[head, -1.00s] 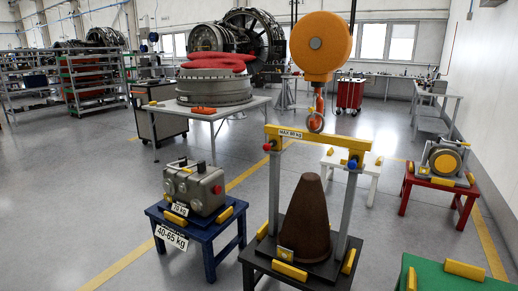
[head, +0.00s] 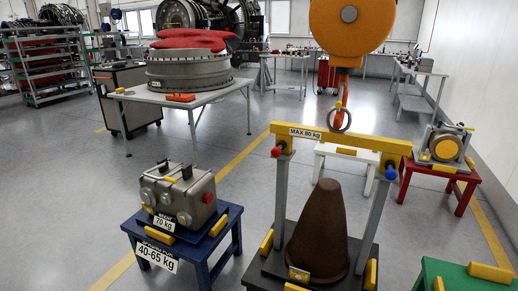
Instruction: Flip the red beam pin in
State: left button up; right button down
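The red beam pin (head: 276,152) shows as a round red knob at the left end of the yellow beam (head: 345,139), which bears a "MAX 80 kg" label. Its shaft is too small to make out. A blue knob (head: 391,173) sits at the beam's right end. The beam rests across two grey posts (head: 279,195) on a dark stand. An orange hoist (head: 350,25) hangs above, its hook with a metal ring (head: 339,119) at the beam's middle. Neither of my grippers is in view.
A brown cone (head: 320,230) stands under the beam. A blue table (head: 225,240) with a grey box unit (head: 180,195) stands at left, a red table (head: 465,180) at right, and a green table (head: 455,278) at front right. Open floor lies between the blue table and the stand.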

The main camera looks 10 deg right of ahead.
aim_at(276, 152)
jog(key=i+j, duration=0.25)
jog(key=i, duration=0.2)
jog(key=i+j, duration=0.3)
jog(key=i, duration=0.15)
jog(key=i+j, duration=0.25)
jog(key=i, duration=0.2)
